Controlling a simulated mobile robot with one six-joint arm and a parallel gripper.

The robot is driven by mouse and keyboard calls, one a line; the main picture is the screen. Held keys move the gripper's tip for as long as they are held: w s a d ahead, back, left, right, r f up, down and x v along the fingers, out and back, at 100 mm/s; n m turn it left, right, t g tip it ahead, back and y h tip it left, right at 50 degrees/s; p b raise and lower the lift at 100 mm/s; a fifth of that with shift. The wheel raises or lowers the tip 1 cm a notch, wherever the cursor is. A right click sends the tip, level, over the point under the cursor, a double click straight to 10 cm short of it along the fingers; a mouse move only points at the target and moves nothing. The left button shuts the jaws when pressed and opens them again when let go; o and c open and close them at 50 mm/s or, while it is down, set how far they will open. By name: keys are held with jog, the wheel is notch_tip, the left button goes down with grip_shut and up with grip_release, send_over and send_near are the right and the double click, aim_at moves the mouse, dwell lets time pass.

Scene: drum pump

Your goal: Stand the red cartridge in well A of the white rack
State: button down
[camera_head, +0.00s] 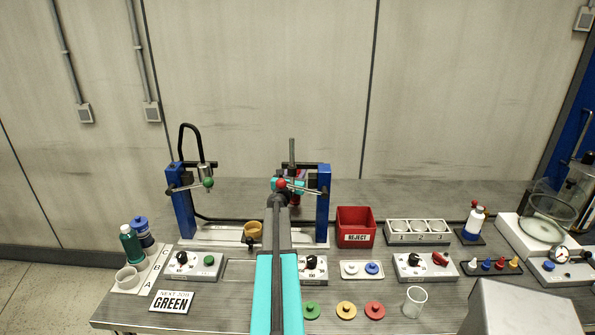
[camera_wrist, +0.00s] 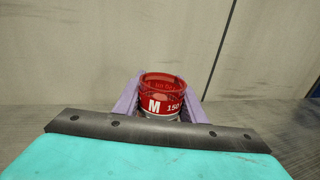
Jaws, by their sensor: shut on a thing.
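The red cartridge (camera_wrist: 162,92), marked "M 150", is between the purple jaws of my gripper (camera_wrist: 163,86) in the wrist view. The jaws are shut on its sides and its open-looking rim faces up. In the head view my arm hides most of the gripper, which is near the right blue post. The white rack (camera_head: 122,289) stands at the table's left end with lettered wells. The near well (camera_head: 127,278), beside letter A, looks empty. A green cartridge (camera_head: 131,245) and a blue-capped one (camera_head: 141,230) stand in the wells behind it.
A blue-posted frame (camera_head: 183,215) with a black hose stands between my gripper and the rack. A red REJECT bin (camera_head: 356,225) is to the right. A GREEN sign (camera_head: 172,301) and a switch box (camera_head: 193,264) stand near the rack.

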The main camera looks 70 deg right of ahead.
jog(key=shift+f, duration=0.15)
jog(key=c, duration=1.1)
grip_release()
jog(key=shift+a, duration=0.15)
jog(key=a+b, duration=0.1)
jog(key=a, duration=0.3)
jog(key=s+a+b, duration=0.1)
jog(key=a, duration=0.2)
jog(key=a+b, duration=0.1)
jog(key=a, duration=0.3)
jog(key=shift+s+a, duration=0.2)
jog(key=shift+a, duration=0.15)
jog(key=shift+o, duration=0.4)
